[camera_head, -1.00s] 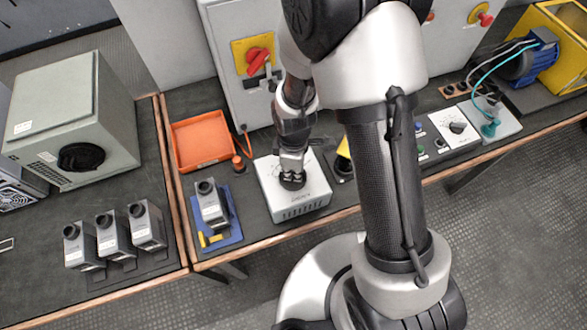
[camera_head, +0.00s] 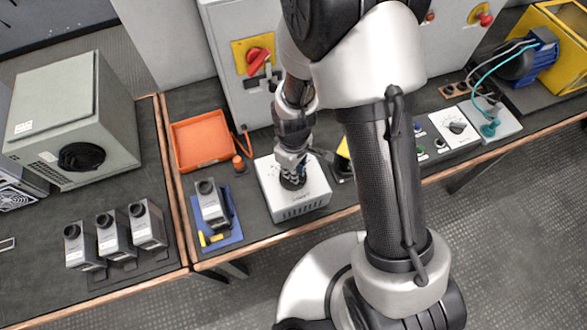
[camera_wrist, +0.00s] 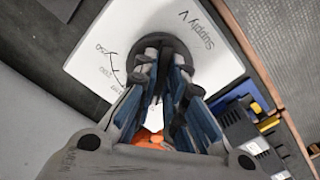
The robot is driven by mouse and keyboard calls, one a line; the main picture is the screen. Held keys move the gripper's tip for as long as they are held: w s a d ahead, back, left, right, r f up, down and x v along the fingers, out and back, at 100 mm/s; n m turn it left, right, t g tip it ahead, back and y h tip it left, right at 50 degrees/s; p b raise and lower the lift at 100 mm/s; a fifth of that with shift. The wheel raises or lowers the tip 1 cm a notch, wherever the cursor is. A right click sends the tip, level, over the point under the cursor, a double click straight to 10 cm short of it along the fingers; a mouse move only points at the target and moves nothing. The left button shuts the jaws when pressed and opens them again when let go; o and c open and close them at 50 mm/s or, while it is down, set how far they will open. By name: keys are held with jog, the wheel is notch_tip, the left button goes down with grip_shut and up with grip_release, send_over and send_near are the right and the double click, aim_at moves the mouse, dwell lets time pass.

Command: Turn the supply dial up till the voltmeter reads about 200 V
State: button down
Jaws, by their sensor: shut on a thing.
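The supply box (camera_head: 306,199) is a white unit with a vented front, standing on the bench in the head view. Its top face (camera_wrist: 205,70) shows "Supply V" lettering and a printed scale in the wrist view. The black round dial (camera_wrist: 168,43) sits on that top. My gripper (camera_head: 292,178) points down at the box, and its fingers (camera_wrist: 163,62) are closed on the dial, covering most of it. The dial's pointer is hidden, so I cannot tell its setting. I cannot make out a voltmeter reading in either view.
An orange tray (camera_head: 202,141) lies behind and left of the box. A grey device on a blue mat (camera_head: 229,233) stands just left. A grey cabinet with a red switch (camera_head: 258,58) rises behind. Several grey devices (camera_head: 148,226) stand on the left bench.

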jog(key=shift+m, duration=0.3)
jog(key=c, duration=1.7)
grip_release()
jog(key=shift+o, duration=0.2)
notch_tip(320, 180, up, 12)
dwell(0.4)
